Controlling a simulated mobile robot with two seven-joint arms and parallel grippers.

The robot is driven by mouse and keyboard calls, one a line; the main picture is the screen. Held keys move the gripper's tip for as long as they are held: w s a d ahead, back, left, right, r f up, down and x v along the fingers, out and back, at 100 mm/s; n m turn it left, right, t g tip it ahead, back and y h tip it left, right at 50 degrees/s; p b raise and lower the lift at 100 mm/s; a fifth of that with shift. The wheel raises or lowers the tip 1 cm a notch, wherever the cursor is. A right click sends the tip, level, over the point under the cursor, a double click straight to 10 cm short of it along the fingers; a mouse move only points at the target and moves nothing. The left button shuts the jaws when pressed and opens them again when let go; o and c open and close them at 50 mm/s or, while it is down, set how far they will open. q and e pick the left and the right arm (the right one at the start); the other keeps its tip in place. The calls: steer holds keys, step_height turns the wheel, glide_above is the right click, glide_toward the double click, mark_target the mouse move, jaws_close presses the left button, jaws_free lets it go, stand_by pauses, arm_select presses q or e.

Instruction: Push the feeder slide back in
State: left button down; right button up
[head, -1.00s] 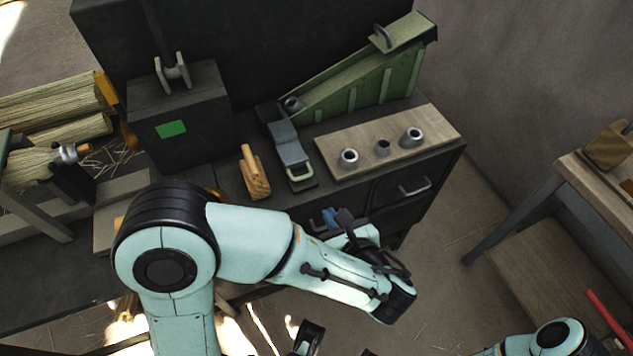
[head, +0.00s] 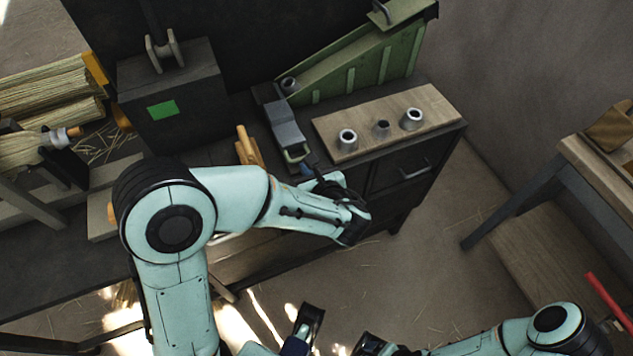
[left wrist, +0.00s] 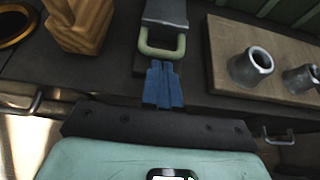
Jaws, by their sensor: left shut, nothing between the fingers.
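The feeder slide (head: 287,124) is a dark grey block with a pale green loop handle (head: 297,154), lying at the low end of the green sloped feeder (head: 350,65). In the left wrist view the handle (left wrist: 162,46) hangs at the slide's near end. My left gripper (head: 306,169) is shut and empty, its blue fingertips (left wrist: 163,84) just in front of the handle. I cannot tell whether they touch it. My right gripper (head: 335,350) shows only in part at the bottom edge of the head view; its jaws are unclear.
A wooden board (head: 355,135) with several grey metal sleeves lies right of the slide. A wooden block (head: 247,148) stands left of it. A dark box with a green label (head: 163,109) is further left. Drawers with handles (head: 414,172) form the bench front.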

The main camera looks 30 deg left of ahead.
mark_target(283, 123)
arm_select(q)
steer(key=shift+w+a+f, duration=0.15)
steer(key=shift+w+a, duration=0.3)
steer(key=shift+a, duration=0.05)
steer(key=w+a, duration=0.6)
steer(key=a, duration=0.1)
steer(key=w+a, duration=0.3)
steer(key=shift+a+p, duration=0.4)
arm_select(e)
steer(key=shift+s+r, duration=0.15)
steer(key=shift+r, duration=0.15)
